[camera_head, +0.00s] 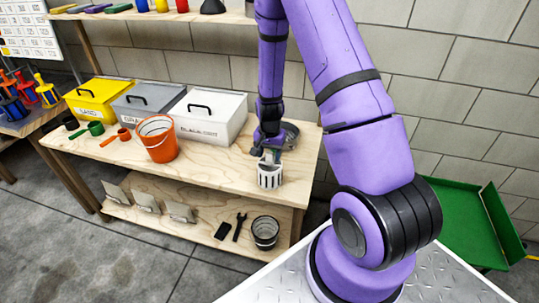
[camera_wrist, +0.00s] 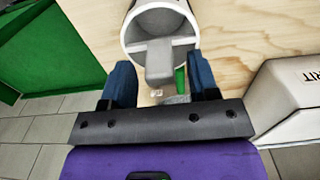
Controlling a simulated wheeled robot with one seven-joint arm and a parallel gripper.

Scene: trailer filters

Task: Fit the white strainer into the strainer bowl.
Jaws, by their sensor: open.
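The white strainer (camera_head: 269,177), a slotted cup, stands upright near the front right of the wooden bench top (camera_head: 225,175). In the wrist view its round open mouth (camera_wrist: 186,24) and its grey handle block (camera_wrist: 159,62) show. My gripper (camera_head: 268,156) is just above and behind the strainer; in the wrist view my gripper (camera_wrist: 160,75) has its two blue fingers apart, either side of the handle, with gaps. A grey round bowl-like thing (camera_head: 291,131) is partly hidden behind my wrist; I cannot tell whether it is the strainer bowl.
An orange bucket (camera_head: 157,141) stands left of the strainer. White (camera_head: 213,117), grey (camera_head: 150,104) and yellow (camera_head: 97,97) lidded boxes line the bench's back. A grey bucket (camera_head: 265,231) stands on the lower shelf. A green tray (camera_head: 460,222) is at the right.

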